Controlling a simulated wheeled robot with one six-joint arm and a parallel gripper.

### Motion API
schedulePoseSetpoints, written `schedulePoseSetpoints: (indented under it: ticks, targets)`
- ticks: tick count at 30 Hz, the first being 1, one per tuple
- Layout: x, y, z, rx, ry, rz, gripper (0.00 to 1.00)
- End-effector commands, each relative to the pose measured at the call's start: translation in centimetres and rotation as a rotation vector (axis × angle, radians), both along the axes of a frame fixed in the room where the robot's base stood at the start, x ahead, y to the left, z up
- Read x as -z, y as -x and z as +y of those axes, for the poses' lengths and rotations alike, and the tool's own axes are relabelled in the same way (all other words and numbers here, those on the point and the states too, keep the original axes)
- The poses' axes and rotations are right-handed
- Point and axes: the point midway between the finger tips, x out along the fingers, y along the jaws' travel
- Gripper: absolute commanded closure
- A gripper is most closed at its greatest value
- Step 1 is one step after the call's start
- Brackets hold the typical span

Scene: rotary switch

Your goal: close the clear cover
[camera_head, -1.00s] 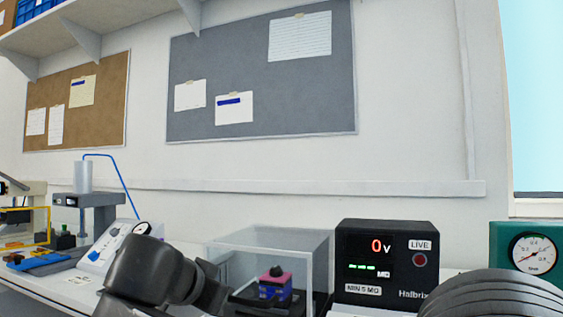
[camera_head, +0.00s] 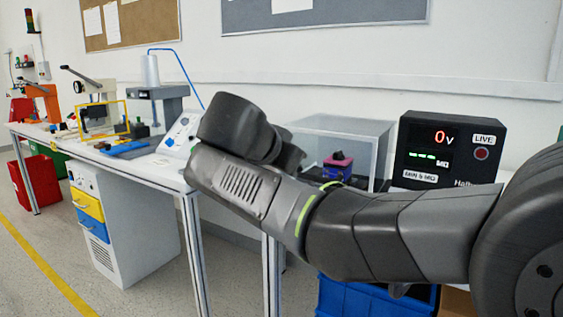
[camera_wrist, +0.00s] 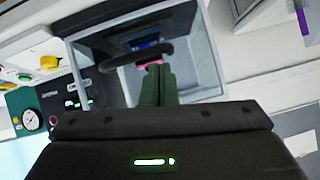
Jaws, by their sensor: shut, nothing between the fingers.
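The clear cover (camera_head: 335,125) is a see-through, grey-edged box on the bench, left of the black meter; I cannot tell how far open it is. Inside is a pink and blue block with a dark knob (camera_head: 338,158). My arm hides the cover's lower left part. In the wrist view, the clear cover (camera_wrist: 203,62) surrounds a dark space, with a dark curved bar (camera_wrist: 125,58) across it. My gripper (camera_wrist: 158,70) is shut and empty, its green fingers pointing at the pink part, overlapping it in the picture. Contact cannot be told.
The black meter (camera_head: 450,145) reads 0 V, right of the cover. A sloped white panel (camera_head: 182,133) and a press (camera_head: 158,95) stand to the left. A blue bin (camera_head: 345,298) is below the bench.

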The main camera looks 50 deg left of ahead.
Motion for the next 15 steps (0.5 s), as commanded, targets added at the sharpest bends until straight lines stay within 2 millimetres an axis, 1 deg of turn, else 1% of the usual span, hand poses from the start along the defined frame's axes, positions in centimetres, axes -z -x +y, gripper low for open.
schedulePoseSetpoints:
  ticks: [8, 15]
  targets:
    - [0.8, 3.5, -0.9, -0.007, -0.003, -0.003, 1.00]
    - [2.0, 7.0, -2.0, -0.007, -0.003, -0.003, 1.00]
